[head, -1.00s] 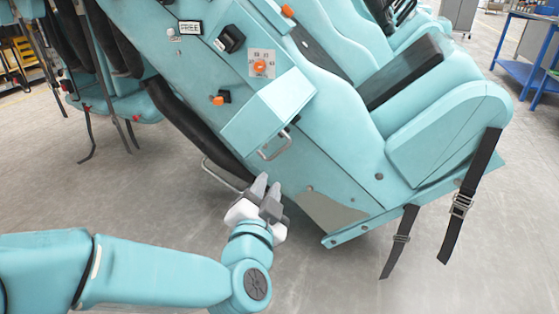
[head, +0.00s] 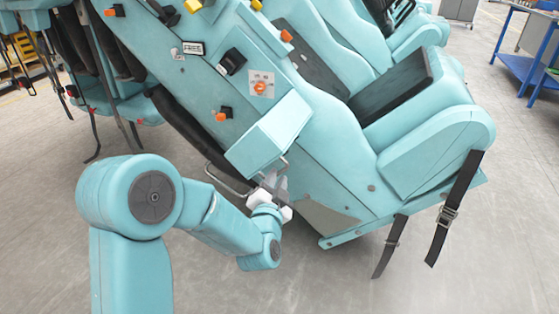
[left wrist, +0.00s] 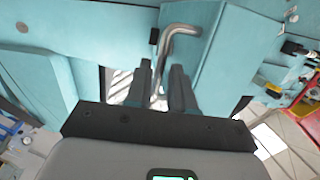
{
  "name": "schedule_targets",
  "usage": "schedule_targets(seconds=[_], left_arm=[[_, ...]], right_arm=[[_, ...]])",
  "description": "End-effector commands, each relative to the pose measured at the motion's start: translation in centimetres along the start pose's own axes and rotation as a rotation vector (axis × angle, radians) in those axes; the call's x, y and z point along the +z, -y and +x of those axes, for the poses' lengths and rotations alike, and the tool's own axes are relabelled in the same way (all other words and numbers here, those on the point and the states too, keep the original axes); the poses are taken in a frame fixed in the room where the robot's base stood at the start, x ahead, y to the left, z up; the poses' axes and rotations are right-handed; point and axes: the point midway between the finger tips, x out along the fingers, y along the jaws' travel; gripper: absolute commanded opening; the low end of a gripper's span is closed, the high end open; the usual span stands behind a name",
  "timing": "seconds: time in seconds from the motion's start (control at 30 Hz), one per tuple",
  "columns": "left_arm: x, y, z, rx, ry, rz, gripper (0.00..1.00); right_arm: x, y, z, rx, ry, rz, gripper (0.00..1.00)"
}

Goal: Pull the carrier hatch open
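The carrier hatch (head: 268,136) is a teal box-like cover on the side of the tilted teal carrier, and it looks closed. Its bent metal handle (head: 284,163) sticks out at its lower edge. My left gripper (head: 272,178) is at this handle, partly covering it in the head view. In the left wrist view the handle (left wrist: 182,30) runs down between the two dark fingertips of the left gripper (left wrist: 160,72). The fingers stand apart, with small gaps beside the bar. My right gripper is in neither view.
A second metal bar (head: 227,181) curves out just left of the gripper. Orange knobs (head: 260,88) sit on the panel above the hatch. Black straps (head: 455,205) hang at the right. The grey floor below is clear. A blue table (head: 525,60) stands at the far right.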

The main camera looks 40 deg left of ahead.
Motion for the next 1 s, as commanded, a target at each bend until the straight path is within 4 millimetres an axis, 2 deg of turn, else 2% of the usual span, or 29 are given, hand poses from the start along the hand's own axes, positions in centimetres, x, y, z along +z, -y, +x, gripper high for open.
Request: schedule_targets(seconds=[0.1,0.3,0.63,0.67,0.7,0.73,0.9,1.0], left_arm=[[-0.1,0.1,2.4,-0.001,0.001,0.000,0.23],[-0.1,0.0,4.6,0.000,-0.001,0.000,0.23],[0.0,0.0,5.0,0.001,0.000,0.000,0.23],[0.0,0.0,5.0,0.001,-0.001,0.000,0.17],[-0.1,0.0,5.0,0.001,-0.001,0.000,0.04],[-0.1,0.0,5.0,0.001,-0.001,0.000,0.00],[-0.1,0.2,4.9,0.000,-0.001,0.000,0.00],[0.0,1.6,4.6,-0.005,0.000,-0.001,0.00]], right_arm=[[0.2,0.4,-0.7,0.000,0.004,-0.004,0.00],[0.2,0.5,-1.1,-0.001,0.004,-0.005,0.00],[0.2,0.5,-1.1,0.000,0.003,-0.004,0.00],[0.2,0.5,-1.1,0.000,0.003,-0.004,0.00],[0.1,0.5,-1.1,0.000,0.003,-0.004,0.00],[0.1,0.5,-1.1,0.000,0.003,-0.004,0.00],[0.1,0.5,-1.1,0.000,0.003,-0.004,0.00],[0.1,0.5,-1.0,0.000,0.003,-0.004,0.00]])
